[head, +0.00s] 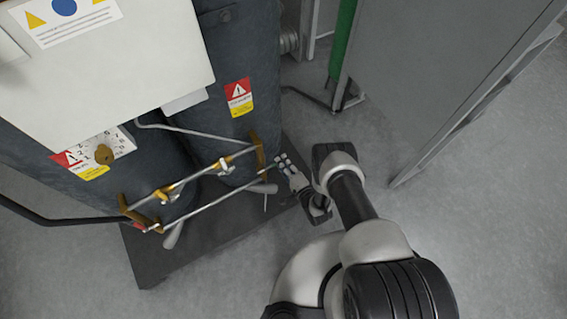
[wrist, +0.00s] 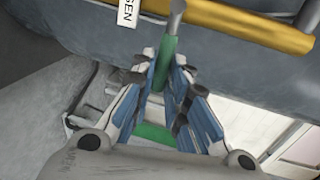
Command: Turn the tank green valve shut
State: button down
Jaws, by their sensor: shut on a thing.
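The green valve handle (wrist: 164,62) stands between my fingers in the wrist view, on a grey round-ended stem beside a yellow pipe (wrist: 240,22). My gripper (wrist: 168,70), with blue finger pads, is shut on this handle near its fingertips. In the head view my gripper (head: 287,168) is at the right end of the pipework on the dark tanks (head: 240,60). The green handle cannot be made out there; my fingers cover that spot. A white label (wrist: 129,12) with the letters "GEN" hangs by the pipe.
Grey levers (head: 262,188) hang from the pipework left of my gripper. A white cabinet (head: 110,60) is mounted before the tanks, which stand on a dark base plate (head: 200,245). A grey panel (head: 440,70) rises at the right. The floor at the lower left is clear.

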jog(key=c, duration=1.6)
grip_release()
jog(key=shift+o, duration=0.2)
jog(key=v, duration=1.2)
